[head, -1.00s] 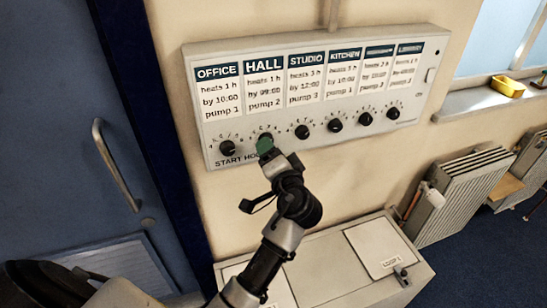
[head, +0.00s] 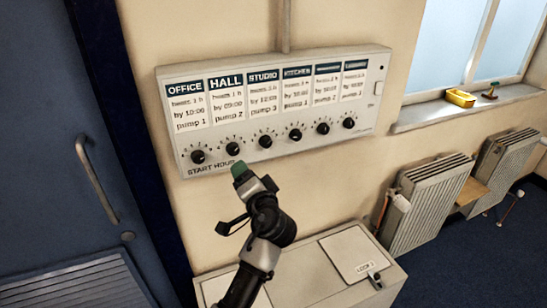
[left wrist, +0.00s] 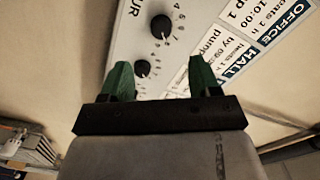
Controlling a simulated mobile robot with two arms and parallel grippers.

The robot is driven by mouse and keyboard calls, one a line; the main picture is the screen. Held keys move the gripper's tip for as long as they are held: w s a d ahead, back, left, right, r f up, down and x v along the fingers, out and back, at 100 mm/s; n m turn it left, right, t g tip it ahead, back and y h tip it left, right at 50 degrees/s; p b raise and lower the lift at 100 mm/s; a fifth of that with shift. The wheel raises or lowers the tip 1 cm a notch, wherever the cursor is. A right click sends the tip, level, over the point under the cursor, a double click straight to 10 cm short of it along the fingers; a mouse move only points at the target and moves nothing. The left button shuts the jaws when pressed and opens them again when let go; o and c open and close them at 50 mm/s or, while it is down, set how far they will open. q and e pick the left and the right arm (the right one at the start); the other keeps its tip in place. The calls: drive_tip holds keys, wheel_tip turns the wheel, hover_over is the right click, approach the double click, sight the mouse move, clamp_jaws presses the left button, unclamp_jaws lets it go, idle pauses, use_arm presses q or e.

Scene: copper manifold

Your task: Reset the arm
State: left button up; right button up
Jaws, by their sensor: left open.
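My left gripper (head: 238,170) has green fingertips and is just below the hall knob (head: 233,148) of the white wall panel (head: 362,134). In the left wrist view the two fingers (left wrist: 156,78) stand apart with nothing between them touching. The panel carries a row of black knobs, with the office knob (head: 198,157) at the far left. It also shows in the left wrist view (left wrist: 125,45), tilted, with two knobs (left wrist: 162,28) beyond the fingers. My right gripper is in neither view.
A blue door with a metal handle (head: 97,180) stands at the left. A pale cabinet (head: 300,288) is below the panel. Radiators (head: 425,205) line the wall at the right. A yellow tray (head: 460,98) sits on the windowsill.

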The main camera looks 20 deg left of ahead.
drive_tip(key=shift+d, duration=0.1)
use_arm(q)
drive_tip(key=d+f+m+g+h+b, duration=0.1)
drive_tip(key=d+f+m+h, duration=0.15)
drive_tip(key=f, duration=0.95)
drive_tip(key=d+f+m+h+b, duration=0.15)
drive_tip(key=f+h, duration=0.25)
drive_tip(key=f, duration=0.9)
drive_tip(key=s+d+f+g+h+b, duration=0.15)
drive_tip(key=s+f, duration=0.25)
drive_tip(key=f, duration=0.5)
drive_tip(key=s+d+f+g+h, duration=0.1)
drive_tip(key=s+f+g+h, duration=0.1)
drive_tip(key=s+f, duration=0.45)
drive_tip(key=s+d+f+n+g+h+b, duration=0.15)
drive_tip(key=s+f+g, duration=0.25)
drive_tip(key=s+f, duration=1.4)
drive_tip(key=s+a+f+n+g+h+b, duration=0.1)
drive_tip(key=s+f, duration=0.3)
drive_tip(key=s, duration=0.5)
drive_tip(key=s+f+n+g+b, duration=0.1)
drive_tip(key=s+f, duration=0.4)
drive_tip(key=s, duration=0.5)
drive_tip(key=shift+s+a+n+g+h, duration=0.25)
drive_tip(key=shift+a+n+g+h, duration=0.1)
drive_tip(key=shift+a, duration=0.05)
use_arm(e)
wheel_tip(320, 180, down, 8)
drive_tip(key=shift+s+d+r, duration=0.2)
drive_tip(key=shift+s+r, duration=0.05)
